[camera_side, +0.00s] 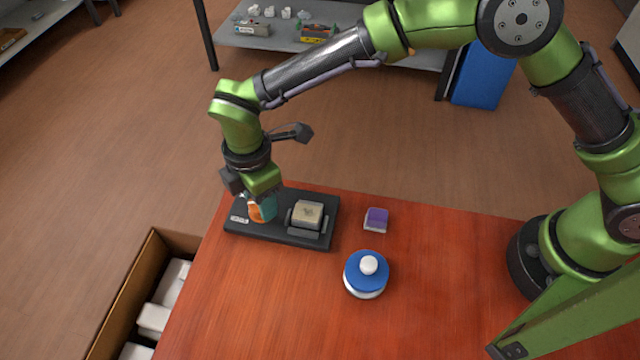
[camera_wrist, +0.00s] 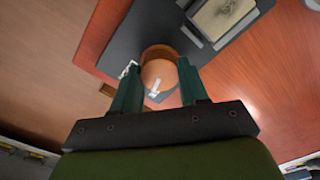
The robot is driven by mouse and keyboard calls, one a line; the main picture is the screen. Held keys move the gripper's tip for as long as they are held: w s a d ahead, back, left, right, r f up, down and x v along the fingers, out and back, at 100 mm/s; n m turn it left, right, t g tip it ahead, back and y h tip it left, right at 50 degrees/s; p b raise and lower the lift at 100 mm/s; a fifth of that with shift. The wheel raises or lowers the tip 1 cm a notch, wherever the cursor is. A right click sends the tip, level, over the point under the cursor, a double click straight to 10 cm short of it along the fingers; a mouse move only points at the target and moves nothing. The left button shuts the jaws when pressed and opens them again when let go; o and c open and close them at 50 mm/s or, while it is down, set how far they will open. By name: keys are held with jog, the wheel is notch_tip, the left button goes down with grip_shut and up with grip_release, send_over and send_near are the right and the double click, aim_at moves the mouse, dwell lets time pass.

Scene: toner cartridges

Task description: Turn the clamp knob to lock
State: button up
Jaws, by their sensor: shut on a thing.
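The orange clamp knob (camera_side: 257,212) stands at the left part of a black base plate (camera_side: 270,236) on the table. In the wrist view the knob (camera_wrist: 160,74) is round with a pale pointer mark on its top. My gripper (camera_side: 262,205) is lowered over the knob from above. Its two teal fingers (camera_wrist: 156,88) are shut on it, one on each side. A beige cartridge block (camera_side: 307,213) sits in a holder on the right part of the plate. It also shows in the wrist view (camera_wrist: 220,16). Part of the knob is hidden by the fingers in the side view.
A small purple-topped block (camera_side: 376,219) lies right of the plate. A blue round thing with a white knob (camera_side: 366,272) stands in front of it. A cardboard box (camera_side: 130,290) with white items is beyond the table's left edge. The table's front middle is clear.

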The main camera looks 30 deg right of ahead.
jog(key=m, duration=0.6)
jog(key=shift+r+m, duration=0.1)
jog(key=shift+m, duration=0.2)
jog(key=m, duration=0.6)
dwell(0.4)
jog(key=o, duration=1.1)
jog(key=shift+c, duration=0.2)
notch_tip(320, 180, up, 17)
